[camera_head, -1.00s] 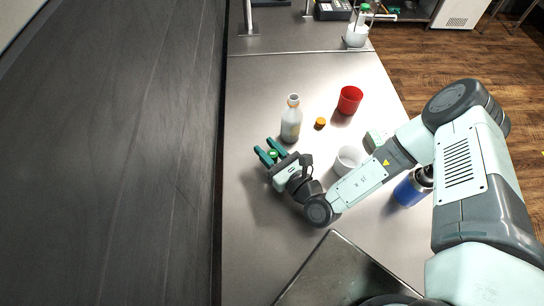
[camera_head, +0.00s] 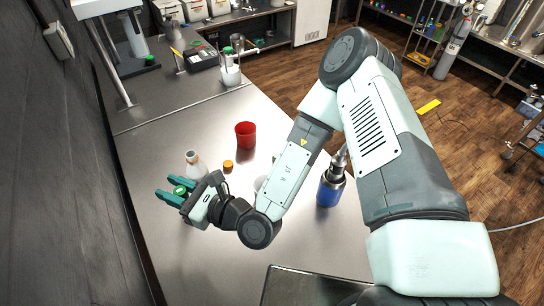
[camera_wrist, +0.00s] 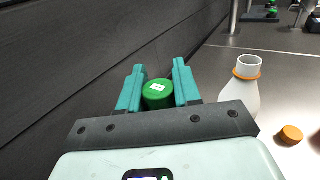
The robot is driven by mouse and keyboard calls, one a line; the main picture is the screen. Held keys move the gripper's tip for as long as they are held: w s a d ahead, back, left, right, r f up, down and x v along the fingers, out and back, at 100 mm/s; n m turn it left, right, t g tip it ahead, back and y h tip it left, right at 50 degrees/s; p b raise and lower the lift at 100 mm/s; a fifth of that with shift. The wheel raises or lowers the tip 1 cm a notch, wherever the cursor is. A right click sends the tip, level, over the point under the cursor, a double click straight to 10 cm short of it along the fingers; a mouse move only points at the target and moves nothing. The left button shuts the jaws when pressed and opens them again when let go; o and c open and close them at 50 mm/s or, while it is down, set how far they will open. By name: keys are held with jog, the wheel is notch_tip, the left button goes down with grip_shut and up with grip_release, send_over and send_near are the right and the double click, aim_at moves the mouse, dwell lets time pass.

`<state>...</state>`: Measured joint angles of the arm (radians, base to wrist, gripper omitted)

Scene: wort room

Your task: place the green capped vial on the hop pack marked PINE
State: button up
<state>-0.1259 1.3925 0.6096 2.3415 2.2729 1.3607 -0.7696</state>
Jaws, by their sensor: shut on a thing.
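My gripper (camera_head: 165,188) is shut on the green capped vial (camera_head: 180,191), whose green cap shows between the two teal fingers. In the wrist view the fingers (camera_wrist: 158,75) stand on either side of the round green cap (camera_wrist: 158,93), which has a small white label on top. The vial's body below the cap is hidden. The gripper is over the left part of the steel bench, just in front of the white bottle. I cannot make out a hop pack marked PINE in either view.
The open white bottle (camera_head: 195,165) with an orange neck ring stands close to my gripper. An orange cap (camera_head: 228,165), a red cup (camera_head: 246,135) and a blue bottle (camera_head: 331,186) are further right. A white cup (camera_head: 260,183) is mostly hidden by my arm. The dark wall is at left.

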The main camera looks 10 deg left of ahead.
notch_tip(320, 180, up, 7)
jog(key=w+d+t, duration=0.1)
jog(key=w+d, duration=0.3)
jog(key=w, duration=0.5)
jog(key=w+d, duration=0.3)
jog(key=w, duration=0.6)
jog(key=w+d+g, duration=0.1)
jog(key=w+d, duration=0.9)
jog(key=d, duration=0.3)
jog(key=shift+w+a+f, duration=0.1)
jog(key=shift+w+f, duration=0.05)
jog(key=shift+f, duration=7.3)
jog(key=shift+f, duration=0.15)
jog(key=o, duration=1)
jog(key=shift+o, duration=0.2)
